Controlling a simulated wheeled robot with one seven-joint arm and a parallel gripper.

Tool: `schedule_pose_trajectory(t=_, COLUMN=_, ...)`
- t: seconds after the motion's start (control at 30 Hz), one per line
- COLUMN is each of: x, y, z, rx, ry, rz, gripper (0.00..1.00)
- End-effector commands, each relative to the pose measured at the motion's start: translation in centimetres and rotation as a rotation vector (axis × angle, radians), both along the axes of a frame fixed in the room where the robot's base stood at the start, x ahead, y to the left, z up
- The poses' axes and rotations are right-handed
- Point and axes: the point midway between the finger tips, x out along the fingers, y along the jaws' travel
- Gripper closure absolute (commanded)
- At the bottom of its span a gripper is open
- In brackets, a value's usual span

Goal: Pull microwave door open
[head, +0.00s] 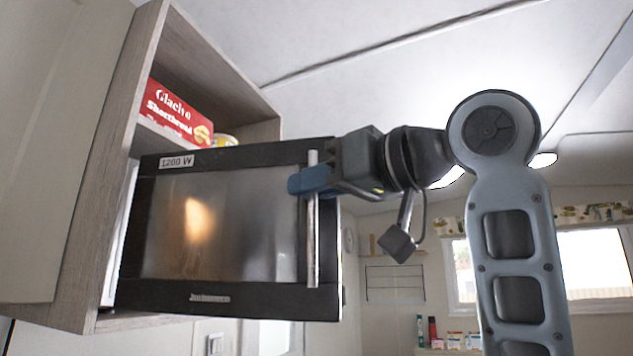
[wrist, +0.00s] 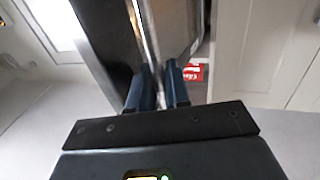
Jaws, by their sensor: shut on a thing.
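The microwave door (head: 225,225) is a dark-framed panel with a glass window, in the upper cabinet in the head view. It seems to stand out from the cabinet front at an angle, but how far open it is I cannot tell. Its vertical silver handle (head: 313,245) is on the right side of the door; it also shows in the wrist view (wrist: 150,35). My gripper (head: 312,181) is shut on the upper part of the handle, with its blue fingers on either side of the bar. The fingers also show in the wrist view (wrist: 157,80). The microwave's inside is hidden in the head view.
The wooden cabinet (head: 95,190) surrounds the microwave on the left and above. A red shortbread box (head: 172,112) and a yellow-topped can (head: 224,140) sit above the door. Shelf items (head: 455,340) and a window (head: 597,263) are far behind on the right.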

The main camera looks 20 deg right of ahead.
Motion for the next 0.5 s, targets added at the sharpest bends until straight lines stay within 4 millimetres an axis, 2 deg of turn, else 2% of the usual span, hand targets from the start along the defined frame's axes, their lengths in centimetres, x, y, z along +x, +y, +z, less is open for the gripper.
schedule_pose_trajectory(t=0.43, x=-0.05, y=0.37, z=0.22, rx=0.001, ry=-0.005, rz=0.007, gripper=1.0)
schedule_pose_trajectory(t=0.47, x=-0.05, y=0.37, z=0.22, rx=0.001, ry=-0.005, rz=0.007, gripper=0.82)
schedule_pose_trajectory(t=0.5, x=-0.04, y=0.36, z=0.21, rx=0.0, ry=-0.004, rz=0.007, gripper=0.78)
